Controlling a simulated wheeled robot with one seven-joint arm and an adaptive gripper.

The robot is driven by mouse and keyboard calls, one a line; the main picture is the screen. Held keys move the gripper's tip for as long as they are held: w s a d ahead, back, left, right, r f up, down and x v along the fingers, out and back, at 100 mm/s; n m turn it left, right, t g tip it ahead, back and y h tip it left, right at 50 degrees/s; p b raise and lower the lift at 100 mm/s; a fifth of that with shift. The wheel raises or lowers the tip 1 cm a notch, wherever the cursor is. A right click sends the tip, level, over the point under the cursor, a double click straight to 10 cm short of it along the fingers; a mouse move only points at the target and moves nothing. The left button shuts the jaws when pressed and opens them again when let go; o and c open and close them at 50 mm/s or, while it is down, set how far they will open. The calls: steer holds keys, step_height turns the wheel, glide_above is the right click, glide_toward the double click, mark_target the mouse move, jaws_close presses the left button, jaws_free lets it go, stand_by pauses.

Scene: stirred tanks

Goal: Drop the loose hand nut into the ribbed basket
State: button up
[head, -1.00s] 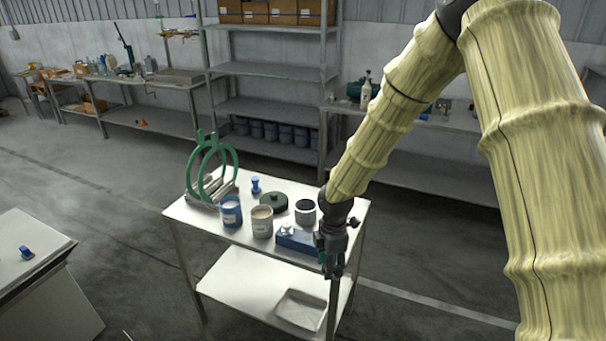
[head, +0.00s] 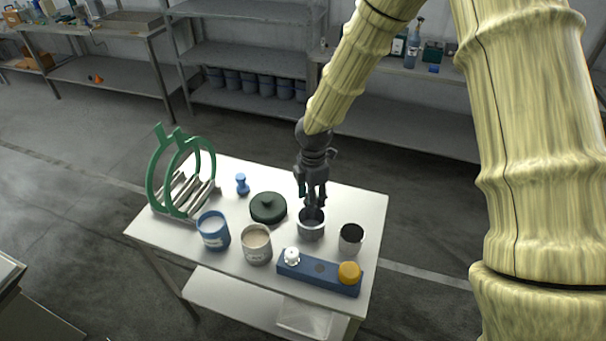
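My gripper (head: 313,196) points straight down over a grey round container (head: 311,230). Its fingertips are at or just inside the container's mouth. I cannot tell whether the fingers are apart or closed on something; the dark interior blends with them. A second pale container with a dark inside (head: 351,240) stands to the right. I cannot tell for sure which container is the ribbed basket. No loose hand nut can be clearly made out. A blue block (head: 304,275) at the front carries a white knob (head: 292,256) and a yellow-orange knob (head: 349,272).
A blue cup (head: 214,232) and a beige-filled cup (head: 257,245) stand left of the grey container. A dark green lid (head: 268,207), a small blue piece (head: 242,184) and a green ring rack (head: 180,172) stand farther back. The table's (head: 370,212) back right is clear.

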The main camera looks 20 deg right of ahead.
steer(key=shift+w, duration=0.4)
steer(key=shift+s+f+b, duration=0.15)
steer(key=shift+s+b, duration=0.55)
steer(key=shift+s, duration=0.4)
steer(key=shift+s+f, duration=0.1)
steer(key=shift+f, duration=0.05)
steer(key=w+f, duration=0.1)
steer(key=w+f+b, duration=0.1)
steer(key=f, duration=0.1)
steer(key=shift+w+b, duration=0.1)
steer(key=shift+b, duration=0.2)
steer(key=shift+f, duration=0.15)
steer(key=shift+s+b, duration=0.5)
steer(key=shift+s, duration=0.15)
steer(key=shift+w+f, duration=0.4)
steer(key=o, duration=1)
steer(key=shift+s+r, duration=0.2)
steer(key=shift+s, duration=0.1)
steer(key=shift+o, duration=0.5)
steer(key=shift+w+f, duration=0.15)
